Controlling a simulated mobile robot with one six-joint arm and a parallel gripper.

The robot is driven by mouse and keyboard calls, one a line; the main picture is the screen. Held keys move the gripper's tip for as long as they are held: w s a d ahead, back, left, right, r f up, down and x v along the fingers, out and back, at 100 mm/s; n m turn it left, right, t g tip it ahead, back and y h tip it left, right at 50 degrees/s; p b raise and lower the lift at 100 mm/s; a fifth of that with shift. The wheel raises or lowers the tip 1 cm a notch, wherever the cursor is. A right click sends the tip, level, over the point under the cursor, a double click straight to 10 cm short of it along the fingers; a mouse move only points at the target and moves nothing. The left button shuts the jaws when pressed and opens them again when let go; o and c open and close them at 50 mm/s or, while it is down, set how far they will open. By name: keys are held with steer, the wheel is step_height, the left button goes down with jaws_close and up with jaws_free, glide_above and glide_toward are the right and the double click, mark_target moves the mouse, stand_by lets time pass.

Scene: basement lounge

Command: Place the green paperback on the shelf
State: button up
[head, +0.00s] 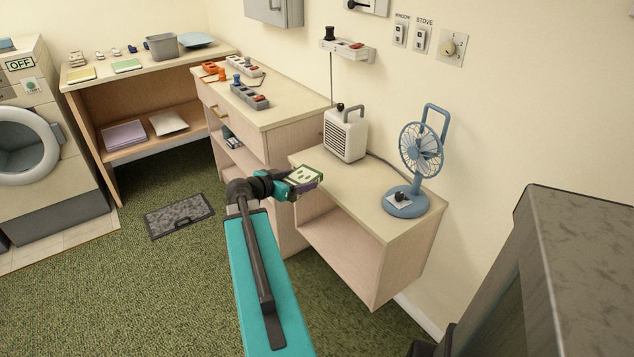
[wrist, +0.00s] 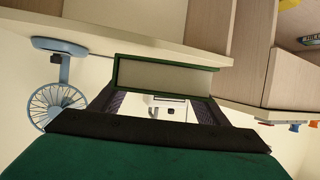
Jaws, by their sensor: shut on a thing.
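The green paperback (wrist: 165,77) is between the fingers of my gripper (wrist: 160,98), with its green cover edge and pale page block facing the wrist camera. In the head view my teal gripper (head: 297,184) is shut on the paperback (head: 304,174), whose pale and green patterned face is up. It is held beside the left edge of the low open-fronted unit (head: 368,207), near its top height. The unit's open shelf space (head: 342,242) looks empty where visible. The middle cabinet has another shelf space with books (head: 230,138), partly hidden.
A white heater (head: 345,134) and a blue fan (head: 409,180) stand on the low unit. Power strips and small items lie on the middle cabinet (head: 287,108). A dark grey box-like body (head: 585,260) stands at right. A grey mat (head: 180,215) lies on the green carpet.

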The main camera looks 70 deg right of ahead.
steer(key=w+a+r+n+t+y, duration=0.15)
steer(key=w+a+n+t, duration=0.25)
steer(key=w+a, duration=0.6)
steer(key=w+a+r+n+t, duration=0.4)
steer(key=w+a, duration=0.3)
steer(key=w, duration=0.6)
steer(key=w+a+r+n+t+y, duration=0.1)
steer(key=w+a+n+t, duration=0.35)
steer(key=w+a, duration=0.55)
steer(key=w+a+r+n+t+y, duration=0.1)
steer(key=w+a+r+n+y, duration=0.2)
steer(key=a, duration=0.9)
steer(key=w+a+r+n+t+y, duration=0.2)
steer(key=w+a+r+n+y, duration=0.1)
steer(key=a, duration=0.9)
steer(key=w+a+r+n+t+y, duration=0.2)
steer(key=w+a+r, duration=0.4)
steer(key=a, duration=0.6)
steer(key=shift+w+a+r+n+y, duration=0.2)
steer(key=shift+w+n+y, duration=0.35)
steer(key=shift+w+y, duration=0.5)
steer(key=shift+s, duration=0.15)
